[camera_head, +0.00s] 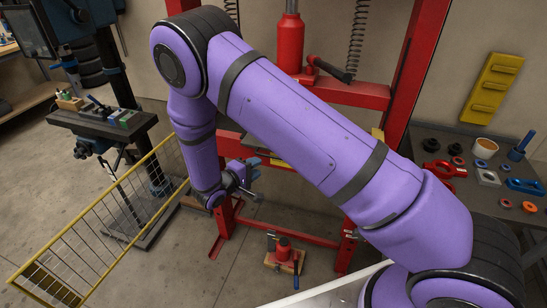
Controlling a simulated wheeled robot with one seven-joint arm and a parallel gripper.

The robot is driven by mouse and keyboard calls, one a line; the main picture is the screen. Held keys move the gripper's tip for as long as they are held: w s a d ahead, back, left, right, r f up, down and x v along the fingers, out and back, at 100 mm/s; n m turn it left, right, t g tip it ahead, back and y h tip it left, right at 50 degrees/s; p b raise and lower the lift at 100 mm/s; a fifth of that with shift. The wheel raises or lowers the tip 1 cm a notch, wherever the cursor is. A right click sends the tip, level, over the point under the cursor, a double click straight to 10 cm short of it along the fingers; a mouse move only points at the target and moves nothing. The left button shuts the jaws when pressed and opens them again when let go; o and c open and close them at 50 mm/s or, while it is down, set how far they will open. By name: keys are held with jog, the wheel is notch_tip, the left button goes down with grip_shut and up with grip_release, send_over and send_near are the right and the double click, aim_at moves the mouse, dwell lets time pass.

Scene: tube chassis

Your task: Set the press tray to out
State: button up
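The red shop press (418,60) stands behind my purple arm, with a red cylinder (290,42) in its upper middle. My arm crosses in front of the frame and hides much of its middle. A flat grey piece with yellow edges (279,164) shows in part behind the arm at bed height; I cannot tell whether it is the press tray or how far out it is. My gripper (256,177) is low at the left side of the press, by its left upright. The fingers are small and partly hidden, so I cannot tell their opening or any contact.
A yellow mesh guard (105,228) stands left of my gripper. Beyond it is a drill press with a dark table (100,124) holding small items. A wooden board with a red jack (284,257) lies on the floor. A dark bench (437,148) with parts is at right.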

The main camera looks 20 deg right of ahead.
jog(key=x, duration=1)
jog(key=shift+s, duration=0.15)
grip_shut()
